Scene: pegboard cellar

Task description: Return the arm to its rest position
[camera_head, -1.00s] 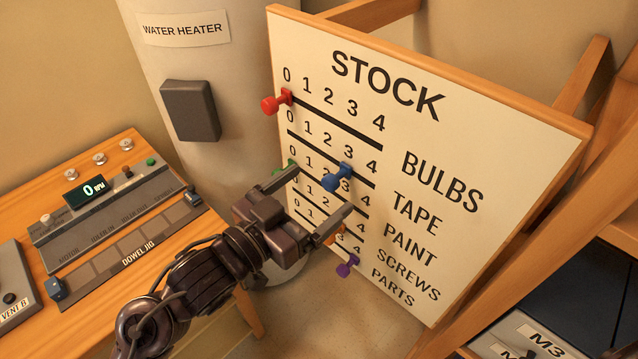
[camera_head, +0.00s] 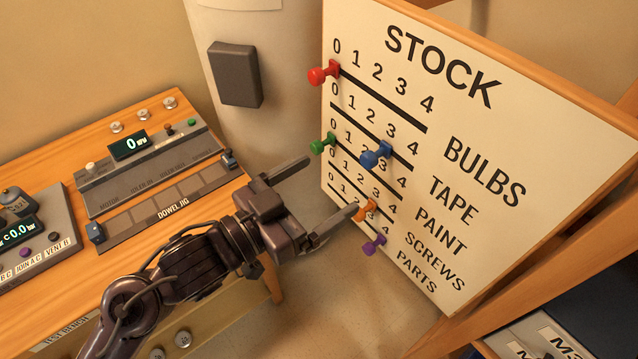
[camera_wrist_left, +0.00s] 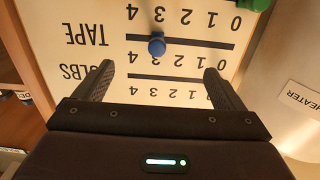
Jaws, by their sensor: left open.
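My left gripper (camera_head: 332,200) is open and empty in front of the lower left part of the STOCK board (camera_head: 540,150). Its fingers point toward the board, apart from the blue peg (camera_head: 376,155) on the tape row. The blue peg also shows in the left wrist view (camera_wrist_left: 156,46), beyond the gap between the fingers (camera_wrist_left: 157,85). A red peg (camera_head: 322,73) sits at 0 on the bulbs row. A green peg (camera_head: 322,144) is at the left end of a lower row. An orange peg (camera_head: 363,212) is close to one fingertip in the picture, and a purple peg (camera_head: 373,246) is lowest.
A water heater (camera_head: 285,60) with a dark box (camera_head: 236,74) stands behind. A wooden frame and shelf are at the right. Open floor shows below the board.

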